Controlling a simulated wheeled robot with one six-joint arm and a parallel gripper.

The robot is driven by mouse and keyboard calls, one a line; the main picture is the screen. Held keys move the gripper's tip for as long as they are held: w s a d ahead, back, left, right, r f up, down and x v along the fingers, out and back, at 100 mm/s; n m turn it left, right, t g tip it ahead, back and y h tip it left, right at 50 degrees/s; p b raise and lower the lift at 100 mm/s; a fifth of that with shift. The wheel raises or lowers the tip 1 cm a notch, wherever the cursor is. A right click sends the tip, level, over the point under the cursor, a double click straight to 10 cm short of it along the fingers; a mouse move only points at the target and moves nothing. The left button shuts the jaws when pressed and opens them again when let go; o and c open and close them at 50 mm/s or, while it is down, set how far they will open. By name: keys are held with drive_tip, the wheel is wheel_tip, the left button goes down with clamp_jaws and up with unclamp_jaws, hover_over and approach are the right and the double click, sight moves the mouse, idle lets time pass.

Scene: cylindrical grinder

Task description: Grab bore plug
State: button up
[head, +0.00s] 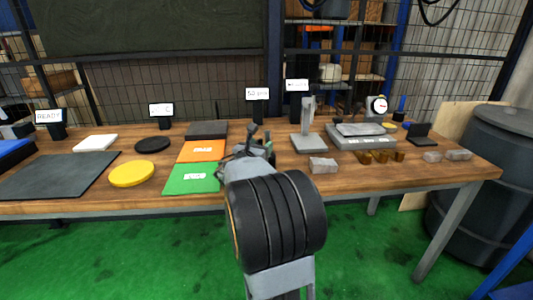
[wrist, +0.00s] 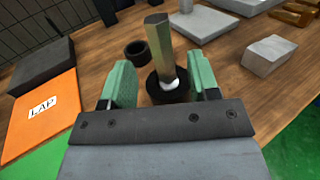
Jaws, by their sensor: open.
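What looks like the bore plug (wrist: 160,45) is a metallic yellow-grey rod in the wrist view. In the head view my gripper (head: 252,145) is over the middle of the bench, and my arm largely hides the plug there.
A black ring (wrist: 136,50) lies just behind the rod, to its left. An orange LAP mat (wrist: 40,112) is left. A grey block (wrist: 268,55) is right, near a metal stand (head: 307,142).

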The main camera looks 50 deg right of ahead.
sight(269, 137)
drive_tip(key=shift+b+x, duration=0.4)
drive_tip(key=shift+x, duration=3.2)
drive_tip(key=shift+s, duration=0.1)
clamp_jaws()
